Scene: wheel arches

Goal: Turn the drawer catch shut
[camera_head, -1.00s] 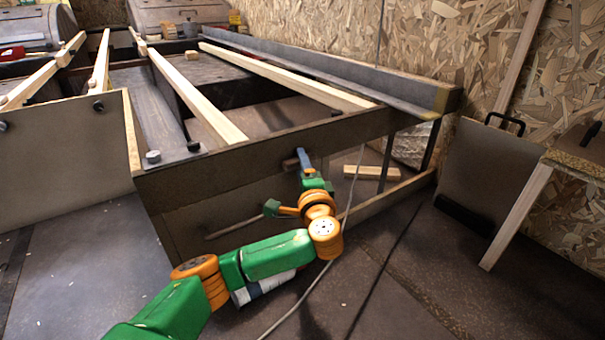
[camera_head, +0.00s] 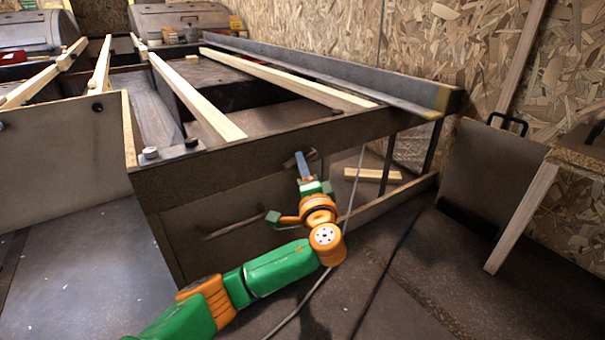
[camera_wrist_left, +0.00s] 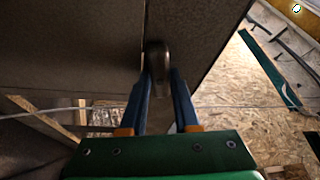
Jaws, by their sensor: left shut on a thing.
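The drawer catch (camera_wrist_left: 155,52) is a small rounded brownish-grey piece at the edge of the drawer front in the left wrist view. My left gripper (camera_wrist_left: 157,80) is shut on it, with a blue finger on each side. In the head view my left gripper (camera_head: 303,168) is at the catch (camera_head: 290,162), just under the top rail and partly covering it. The drawer front (camera_head: 185,222) is a brown panel with a bar handle (camera_head: 230,229) left of my gripper. It looks pushed in. My right gripper is out of view.
The drawer sits in a low frame with a dark top rail (camera_head: 240,164) and pale slats (camera_head: 195,97) across it. A thin grey cable (camera_head: 352,190) hangs close to the right of my wrist. A board (camera_head: 485,170) leans at the right. The floor in front is open.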

